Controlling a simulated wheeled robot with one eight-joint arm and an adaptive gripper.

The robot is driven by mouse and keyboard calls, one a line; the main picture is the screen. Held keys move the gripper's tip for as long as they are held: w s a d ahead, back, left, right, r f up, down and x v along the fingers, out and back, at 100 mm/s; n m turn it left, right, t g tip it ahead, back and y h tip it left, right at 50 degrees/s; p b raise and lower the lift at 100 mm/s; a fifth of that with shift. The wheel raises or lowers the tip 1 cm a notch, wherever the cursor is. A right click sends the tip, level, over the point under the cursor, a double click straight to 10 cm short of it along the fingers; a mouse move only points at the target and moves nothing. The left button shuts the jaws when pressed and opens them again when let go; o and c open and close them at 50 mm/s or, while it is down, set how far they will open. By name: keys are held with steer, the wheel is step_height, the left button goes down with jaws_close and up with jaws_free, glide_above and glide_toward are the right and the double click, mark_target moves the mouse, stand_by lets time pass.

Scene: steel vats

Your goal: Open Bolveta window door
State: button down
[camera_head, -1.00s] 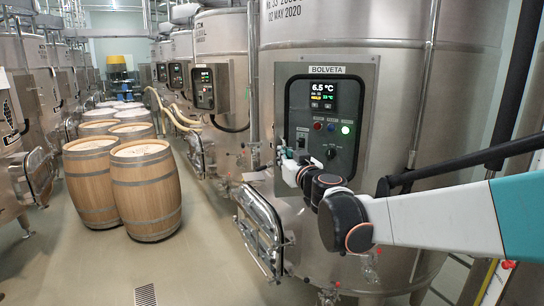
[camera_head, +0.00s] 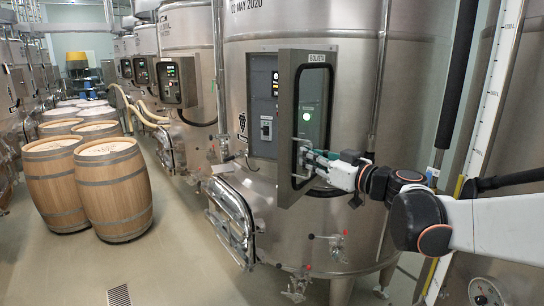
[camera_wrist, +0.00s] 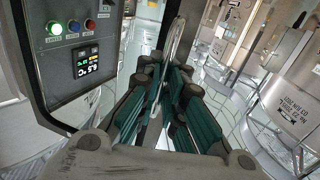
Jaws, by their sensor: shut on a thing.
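The Bolveta window door (camera_head: 316,58) is a steel frame with a dark-edged glass pane and a "BOLVETA" label. It stands swung out from its control box (camera_head: 262,85) on the steel vat, with a gap on its left side. Its metal handle (camera_head: 296,152) is at the lower left edge of the door. My gripper (camera_head: 312,158) is shut on this handle. In the wrist view, the green-padded fingers (camera_wrist: 158,95) close around the metal handle bar (camera_wrist: 178,42). The lit control panel (camera_wrist: 75,38) shows there at upper left. The exact finger contact is partly hidden.
A vat hatch (camera_head: 232,220) juts out below left of the door. Small valves (camera_head: 330,240) stick out below it. Wooden barrels (camera_head: 112,190) stand at left. Open floor (camera_head: 175,255) lies between barrels and vat.

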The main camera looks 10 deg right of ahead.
steer(key=shift+s+d, duration=0.35)
steer(key=shift+d, duration=0.25)
steer(key=shift+s+d, duration=0.35)
steer(key=shift+d, duration=0.25)
steer(key=c, duration=1.7)
jaws_free()
steer(key=shift+s, duration=0.1)
steer(key=shift+a, duration=0.1)
